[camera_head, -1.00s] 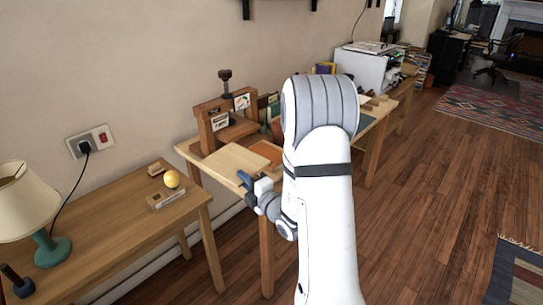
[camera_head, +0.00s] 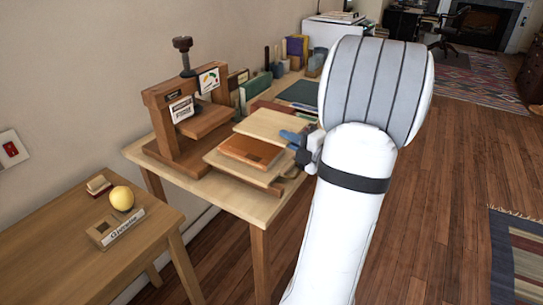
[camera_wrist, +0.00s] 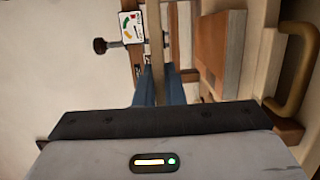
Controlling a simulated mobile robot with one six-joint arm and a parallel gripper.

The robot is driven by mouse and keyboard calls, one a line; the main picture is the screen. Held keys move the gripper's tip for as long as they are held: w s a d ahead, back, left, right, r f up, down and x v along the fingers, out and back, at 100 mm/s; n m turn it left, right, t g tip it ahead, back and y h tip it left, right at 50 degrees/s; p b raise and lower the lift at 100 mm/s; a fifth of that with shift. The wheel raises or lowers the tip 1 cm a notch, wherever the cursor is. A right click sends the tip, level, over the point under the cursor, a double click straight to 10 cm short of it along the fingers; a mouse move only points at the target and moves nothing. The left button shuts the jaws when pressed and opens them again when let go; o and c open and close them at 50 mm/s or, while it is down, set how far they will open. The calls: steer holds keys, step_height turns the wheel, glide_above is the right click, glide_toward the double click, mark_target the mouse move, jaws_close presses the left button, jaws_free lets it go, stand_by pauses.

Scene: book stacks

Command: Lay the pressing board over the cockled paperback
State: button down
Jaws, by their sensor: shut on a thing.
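The pressing board (camera_head: 268,124) is a flat, pale wooden panel in the head view. My gripper (camera_head: 293,137) is shut on its right edge and holds it roughly level. In the wrist view, my blue fingers (camera_wrist: 160,86) clasp the board, seen edge-on as a narrow wooden strip (camera_wrist: 155,42). The paperback (camera_head: 250,151), orange-brown, lies on a pale wooden base (camera_head: 224,165) in front of the held board; it also shows in the wrist view (camera_wrist: 211,45). The board appears higher than the paperback and leaves most of its cover visible. Their vertical gap cannot be told.
A wooden book press (camera_head: 178,113) with a dark screw knob stands left of the paperback. Upright books (camera_head: 254,88) and a dark green mat (camera_head: 300,92) are behind. The base has a handle (camera_wrist: 303,75). A lower table (camera_head: 75,245) holds a yellow ball (camera_head: 122,198).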

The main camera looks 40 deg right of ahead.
mark_target(288, 168)
steer(key=shift+s+f+b, duration=0.1)
steer(key=shift+f+b, duration=0.9)
steer(key=shift+f, duration=2.5)
steer(key=shift+f, duration=0.15)
steer(key=c, duration=1.8)
jaws_free()
